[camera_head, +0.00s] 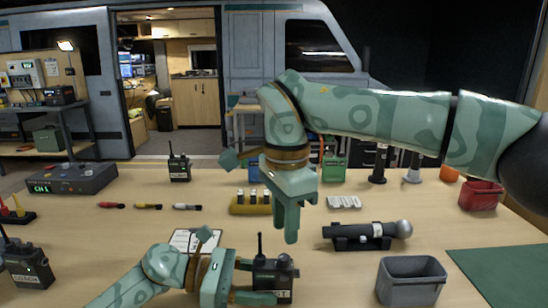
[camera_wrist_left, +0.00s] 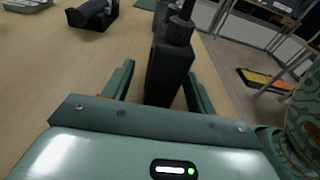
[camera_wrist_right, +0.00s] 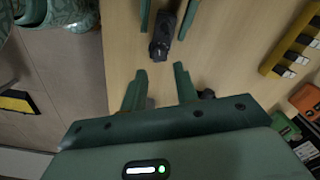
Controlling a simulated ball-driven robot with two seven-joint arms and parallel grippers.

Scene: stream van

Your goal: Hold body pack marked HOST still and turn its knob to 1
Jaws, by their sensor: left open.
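A black body pack (camera_head: 274,274) with an upright antenna stands at the front middle of the table; its label is mostly hidden, with only a final T readable. A small knob (camera_head: 284,260) shows on its top. My left gripper (camera_head: 262,296) is open, with its fingers on either side of the pack; the left wrist view shows the pack (camera_wrist_left: 168,72) between them, and contact cannot be told. My right gripper (camera_head: 290,228) is open and empty, above and behind the pack, pointing down. In the right wrist view, the pack (camera_wrist_right: 161,44) lies beyond its fingertips (camera_wrist_right: 160,72).
Other body packs stand at the left front, marked COACH (camera_head: 28,268), and at the back (camera_head: 179,168). A microphone in a cradle (camera_head: 362,242) and a grey bin (camera_head: 411,284) are to the right. A printed card (camera_head: 190,238) lies behind my left wrist.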

